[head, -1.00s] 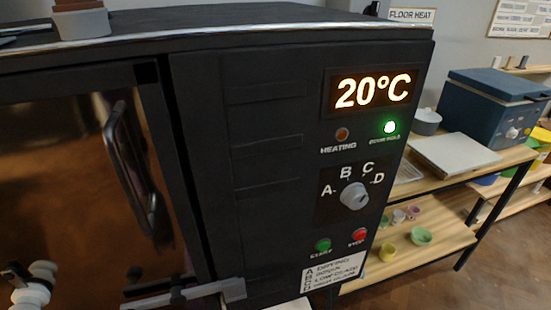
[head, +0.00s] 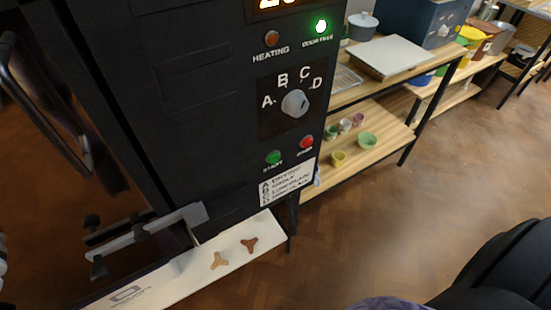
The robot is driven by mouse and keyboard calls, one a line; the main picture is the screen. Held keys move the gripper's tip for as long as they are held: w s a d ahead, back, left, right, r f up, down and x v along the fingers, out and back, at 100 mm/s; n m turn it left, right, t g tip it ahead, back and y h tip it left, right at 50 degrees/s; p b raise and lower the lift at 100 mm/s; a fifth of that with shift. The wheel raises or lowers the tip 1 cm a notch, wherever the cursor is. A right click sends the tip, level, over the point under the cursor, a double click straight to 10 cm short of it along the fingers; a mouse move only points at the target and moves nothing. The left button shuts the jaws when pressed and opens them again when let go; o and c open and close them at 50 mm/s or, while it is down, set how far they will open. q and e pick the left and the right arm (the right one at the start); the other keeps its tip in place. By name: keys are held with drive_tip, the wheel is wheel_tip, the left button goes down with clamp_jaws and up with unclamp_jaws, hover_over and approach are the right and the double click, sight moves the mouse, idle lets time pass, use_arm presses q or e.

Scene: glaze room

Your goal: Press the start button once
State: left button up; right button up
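The green start button (head: 273,157) is on the lower part of the black kiln's control panel (head: 190,75) in the head view. The red stop button (head: 306,141) is just right of it and slightly higher. A grey dial (head: 295,103) marked A to D sits above both. The green lamp (head: 320,27) at the top is lit, and the heating lamp (head: 272,38) looks unlit. The temperature display is mostly cut off at the top edge. Neither gripper can be made out, and nothing covers the start button.
A white shelf (head: 180,278) below holds two small three-armed pieces. A wooden rack (head: 385,145) with small pots stands right. A large black shape (head: 495,265) fills the lower right corner.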

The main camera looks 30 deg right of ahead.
clamp_jaws()
drive_tip(key=shift+a, duration=0.1)
idle(1.4)
